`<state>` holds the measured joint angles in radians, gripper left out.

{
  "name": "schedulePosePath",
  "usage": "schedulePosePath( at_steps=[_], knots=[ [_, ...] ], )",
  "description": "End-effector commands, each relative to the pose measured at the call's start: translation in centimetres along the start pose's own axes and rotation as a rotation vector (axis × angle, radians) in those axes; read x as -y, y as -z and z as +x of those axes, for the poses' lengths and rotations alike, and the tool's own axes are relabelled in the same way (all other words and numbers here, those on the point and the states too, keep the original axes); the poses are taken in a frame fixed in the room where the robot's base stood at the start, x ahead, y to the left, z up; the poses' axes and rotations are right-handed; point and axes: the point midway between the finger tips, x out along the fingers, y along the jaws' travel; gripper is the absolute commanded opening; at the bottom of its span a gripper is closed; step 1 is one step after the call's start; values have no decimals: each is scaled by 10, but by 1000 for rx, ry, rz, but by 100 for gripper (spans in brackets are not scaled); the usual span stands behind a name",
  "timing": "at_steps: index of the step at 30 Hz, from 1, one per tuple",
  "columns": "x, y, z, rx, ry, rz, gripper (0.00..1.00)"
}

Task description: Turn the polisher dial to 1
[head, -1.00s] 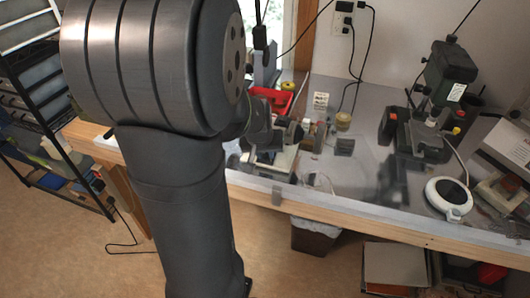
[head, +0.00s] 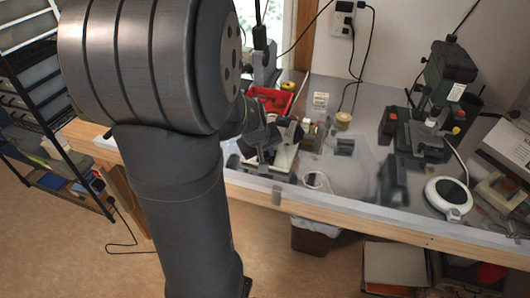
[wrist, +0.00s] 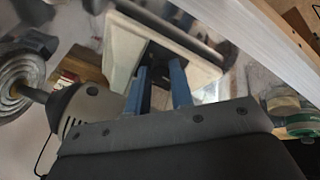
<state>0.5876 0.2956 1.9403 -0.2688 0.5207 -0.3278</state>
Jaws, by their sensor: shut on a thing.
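The polisher shows in the wrist view as a grey rounded motor housing (wrist: 92,108), with a pale layered wheel (wrist: 18,82) at the left and a cream base (wrist: 122,50) ahead of my gripper. My gripper (wrist: 159,68) has two blue fingers at a dark recess in the front of this base. It is shut on the polisher dial, which is mostly hidden between the fingers; its number cannot be read. In the head view my gripper (head: 272,143) is low over the bench at the polisher, and my arm hides much of it.
A red bin (head: 270,101) stands behind the polisher. Small jars and boxes sit right of it. A dark green drill press (head: 448,75) and a round white device (head: 447,198) stand farther right. The bench's wooden front edge (head: 350,218) runs below.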

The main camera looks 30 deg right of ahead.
Motion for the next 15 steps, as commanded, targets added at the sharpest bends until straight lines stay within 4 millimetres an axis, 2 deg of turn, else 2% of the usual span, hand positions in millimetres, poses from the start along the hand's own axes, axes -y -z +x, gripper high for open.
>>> schedulePosePath(
  at_steps=[6, 15],
  knots=[
    [0, 0, 0, 6, -22, -194, 0],
    [0, 0, 0, 13, -46, -395, 0]
  ],
)
